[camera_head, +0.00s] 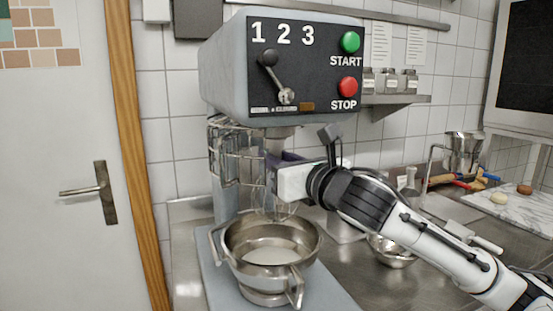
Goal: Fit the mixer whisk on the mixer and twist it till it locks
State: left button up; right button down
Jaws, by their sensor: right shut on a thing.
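The mixer (222,85) is grey with a black panel showing 1 2 3, a lever, a green START button and a red STOP button. The whisk (277,205) has a wire cage that hangs upright under the mixer head, above the bowl. My right gripper (275,178) comes in from the right and is shut on the whisk's upper part. The gripper body hides much of the whisk's top, and I cannot tell how it sits against the mixer's shaft (279,143). The metal mixer bowl (265,270) stands below. My left gripper does not show.
A wire guard (235,150) curves at the left under the mixer head. A small metal bowl (392,252) sits on the steel counter behind my right arm. A marble board (515,207) lies at the right. A white door (60,150) is at the left.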

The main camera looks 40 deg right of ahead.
jog(key=shift+r+h, duration=0.1)
jog(key=shift+h, duration=0.3)
jog(key=c, duration=1.5)
grip_release()
jog(key=s+b, duration=0.3)
jog(key=s+a+b, duration=0.1)
jog(key=s+b, duration=0.5)
jog(key=s, duration=0.1)
jog(key=shift+s+a, duration=0.1)
jog(key=shift+a, duration=0.15)
